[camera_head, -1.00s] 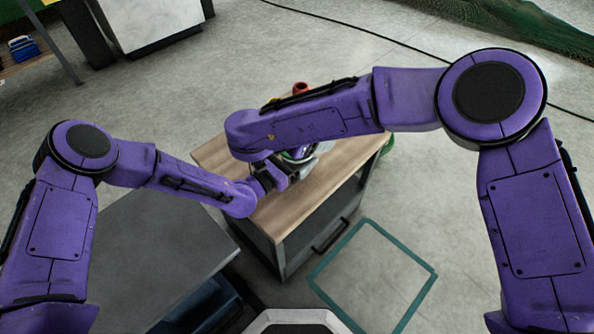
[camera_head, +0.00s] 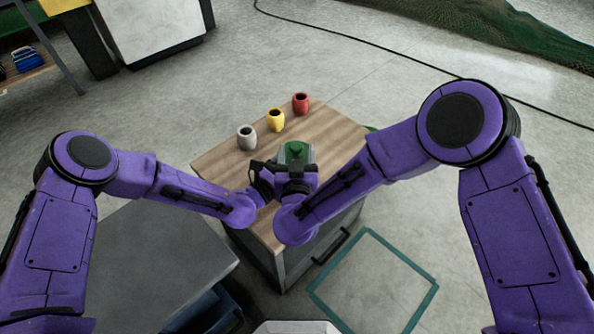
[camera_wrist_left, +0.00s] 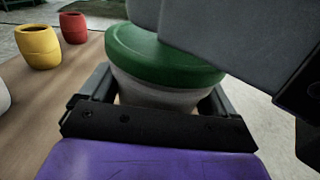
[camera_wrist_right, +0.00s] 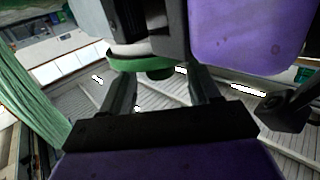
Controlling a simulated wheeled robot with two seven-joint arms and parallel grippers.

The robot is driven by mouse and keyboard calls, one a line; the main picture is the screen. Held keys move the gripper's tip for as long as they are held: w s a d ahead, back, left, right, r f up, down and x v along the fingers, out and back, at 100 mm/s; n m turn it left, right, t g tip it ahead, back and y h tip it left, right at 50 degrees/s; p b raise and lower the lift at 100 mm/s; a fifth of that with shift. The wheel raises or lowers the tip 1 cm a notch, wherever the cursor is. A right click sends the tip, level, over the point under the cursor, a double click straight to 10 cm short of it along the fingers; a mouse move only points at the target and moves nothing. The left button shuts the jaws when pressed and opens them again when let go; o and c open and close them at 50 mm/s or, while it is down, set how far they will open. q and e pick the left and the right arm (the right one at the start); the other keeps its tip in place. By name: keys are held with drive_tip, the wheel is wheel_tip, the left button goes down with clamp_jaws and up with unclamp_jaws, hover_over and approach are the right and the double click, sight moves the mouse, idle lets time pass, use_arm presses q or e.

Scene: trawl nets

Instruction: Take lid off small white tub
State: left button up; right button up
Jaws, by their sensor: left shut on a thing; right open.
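The small white tub wears a round green lid; in the head view the lid (camera_head: 295,151) shows at the middle of the table. In the left wrist view the green lid (camera_wrist_left: 150,55) sits on the pale tub body (camera_wrist_left: 150,92). My left gripper (camera_wrist_left: 155,98) is shut on the tub, its fingers on both sides of the body below the lid. My right gripper (camera_head: 296,168) is open at the near side of the lid. In the right wrist view the lid's green edge (camera_wrist_right: 130,65) and dark green knob (camera_wrist_right: 160,73) show near its fingertips; contact cannot be told.
A grey cup (camera_head: 246,139), a yellow cup (camera_head: 275,121) and a red cup (camera_head: 300,105) stand in a row along the back left of the wooden table (camera_head: 335,135). The table's right part is clear. A grey surface (camera_head: 160,250) lies to the left.

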sight(296, 146)
drive_tip(key=shift+w, duration=1.25)
drive_tip(key=shift+a, duration=0.1)
clamp_jaws()
drive_tip(key=shift+r, duration=0.1)
drive_tip(key=shift+r, duration=0.95)
wheel_tip(296, 146, up, 4)
drive_tip(key=shift+r, duration=0.1)
use_arm(q)
drive_tip(key=o, duration=1.2)
drive_tip(key=shift+a, duration=0.1)
